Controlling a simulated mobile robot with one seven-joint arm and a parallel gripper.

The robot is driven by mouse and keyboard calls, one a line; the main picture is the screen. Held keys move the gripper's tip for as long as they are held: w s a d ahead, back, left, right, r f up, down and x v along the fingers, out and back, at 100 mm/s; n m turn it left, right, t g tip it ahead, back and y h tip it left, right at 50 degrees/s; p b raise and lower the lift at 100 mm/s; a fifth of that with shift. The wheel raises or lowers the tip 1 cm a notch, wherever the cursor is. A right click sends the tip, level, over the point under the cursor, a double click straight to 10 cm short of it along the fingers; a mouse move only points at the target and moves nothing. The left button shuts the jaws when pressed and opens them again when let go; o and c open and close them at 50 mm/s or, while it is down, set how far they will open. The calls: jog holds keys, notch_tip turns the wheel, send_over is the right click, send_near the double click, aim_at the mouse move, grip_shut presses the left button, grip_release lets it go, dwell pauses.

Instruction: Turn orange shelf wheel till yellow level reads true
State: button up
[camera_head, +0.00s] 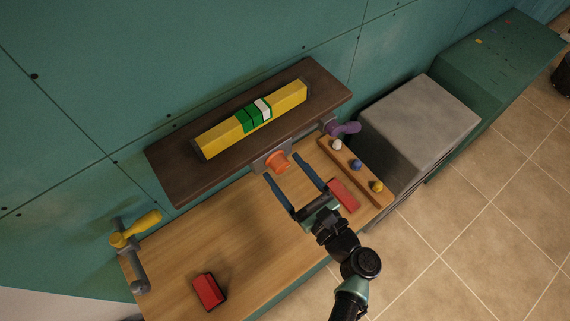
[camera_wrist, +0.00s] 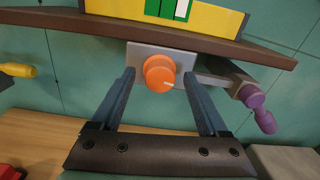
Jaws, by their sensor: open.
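The yellow level (camera_head: 233,124) with a green and white middle lies on the dark brown shelf (camera_head: 178,176). The lower part of the level also shows in the wrist view (camera_wrist: 225,20). The orange wheel (camera_head: 277,162) sits on a grey bracket under the shelf's front edge. In the wrist view the wheel (camera_wrist: 159,73) faces me and carries a pale mark at its lower right. My gripper (camera_head: 287,165) is open, its two blue-grey fingers on either side of the wheel in the picture. Gaps show between fingers and wheel. The level's bubble is too small to read.
A purple handle (camera_head: 346,128) sits right of the wheel. A yellow-handled clamp (camera_head: 138,229) is at the left. A wooden bench (camera_head: 190,260) below holds a red block (camera_head: 208,291), another red piece (camera_head: 344,195) and a strip with coloured balls (camera_head: 356,166). A grey cabinet (camera_head: 420,115) stands right.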

jog(key=shift+w+a, duration=0.3)
jog(key=shift+w, duration=0.1)
grip_shut()
jog(key=shift+f+n+b, duration=0.3)
jog(key=shift+n+b, duration=0.8)
jog(key=shift+b, duration=0.1)
jog(key=shift+s+r+n+b, duration=0.1)
jog(key=shift+n+b, duration=0.5)
jog(key=shift+n, duration=0.2)
jog(key=shift+r, duration=0.15)
grip_release()
